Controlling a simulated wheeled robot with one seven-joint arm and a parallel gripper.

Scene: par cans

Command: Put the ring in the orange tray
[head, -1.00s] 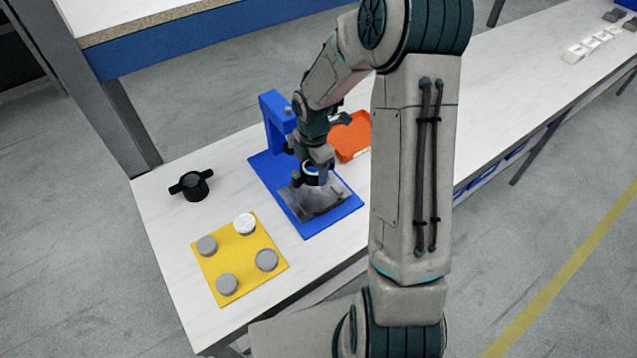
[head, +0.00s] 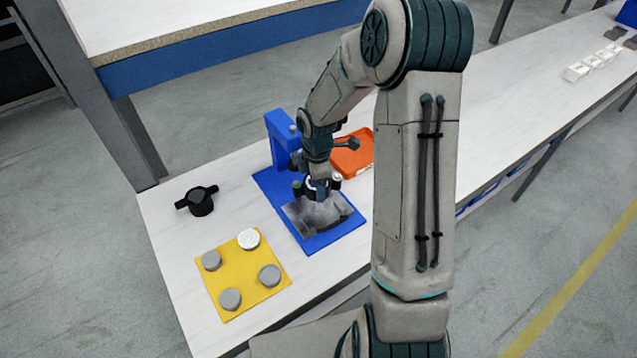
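The orange tray (head: 353,161) lies on the white bench behind my arm, and its right side is hidden by the arm. My gripper (head: 318,190) points down over the blue fixture (head: 335,236), just above or at a grey curved metal piece (head: 318,216) on its base. Small dark and pale parts show around the fingertips. I cannot tell whether one of these is the ring, or whether the fingers are closed on anything.
A yellow plate (head: 240,279) with several grey and white round pucks sits at the front left. A black two-armed knob (head: 200,202) stands behind it. The blue fixture's upright (head: 281,135) rises beside my wrist. Small white boxes (head: 577,72) lie far right.

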